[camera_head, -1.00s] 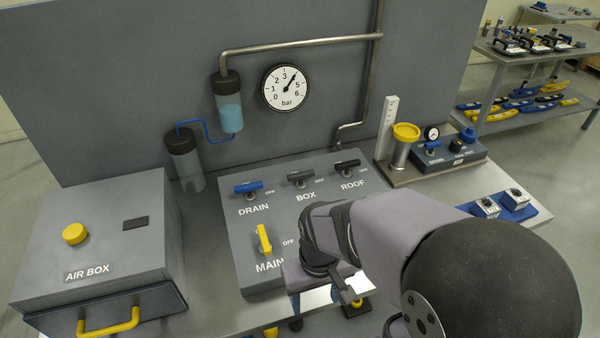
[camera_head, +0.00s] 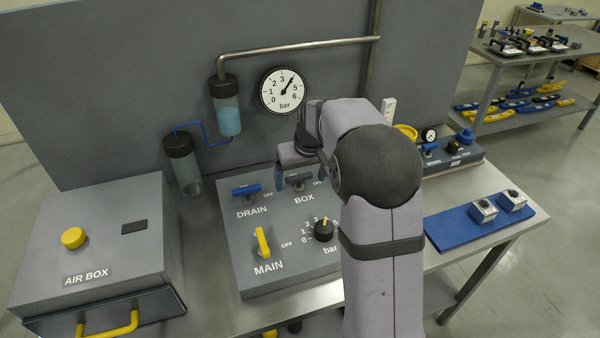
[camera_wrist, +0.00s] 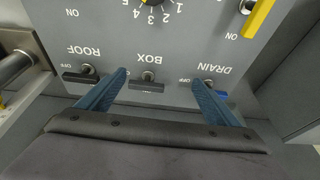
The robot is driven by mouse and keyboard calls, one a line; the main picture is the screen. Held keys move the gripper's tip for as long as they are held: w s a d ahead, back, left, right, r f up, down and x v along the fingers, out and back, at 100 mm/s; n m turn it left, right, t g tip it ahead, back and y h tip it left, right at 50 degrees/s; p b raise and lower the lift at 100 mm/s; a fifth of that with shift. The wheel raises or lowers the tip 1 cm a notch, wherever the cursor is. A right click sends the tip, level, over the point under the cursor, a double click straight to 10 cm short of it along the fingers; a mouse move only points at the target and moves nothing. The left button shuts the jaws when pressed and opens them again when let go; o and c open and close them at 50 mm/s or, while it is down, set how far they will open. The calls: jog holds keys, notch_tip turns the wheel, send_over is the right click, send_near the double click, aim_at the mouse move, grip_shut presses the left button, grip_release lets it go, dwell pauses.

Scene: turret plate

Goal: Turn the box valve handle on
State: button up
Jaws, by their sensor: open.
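The box valve handle (camera_head: 299,179) is a dark grey bar above the BOX label on the grey sloped panel (camera_head: 240,215). In the wrist view the handle (camera_wrist: 147,87) lies crosswise on its round stem. My gripper (camera_head: 300,181) is over the back of the panel, pointing down at this handle. In the wrist view the blue fingers of my gripper (camera_wrist: 160,78) are spread wide, one on each side of the handle, with gaps and no visible contact. The height of the fingertips above the panel is hard to tell. The OFF mark by BOX is hidden.
The blue drain handle (camera_head: 246,190) is close to one finger, and the dark roof handle (camera_wrist: 88,77) is close to the other. A yellow main handle (camera_head: 262,243) and a black bar knob (camera_head: 324,230) are nearer the front. A pressure gauge (camera_head: 283,90) hangs behind.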

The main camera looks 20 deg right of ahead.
jog(key=t, duration=0.1)
send_near(299, 176)
jog(key=shift+p+x, duration=1.5)
jog(key=shift+x, duration=2.4)
jog(key=shift+c, duration=0.3)
jog(key=c, duration=1)
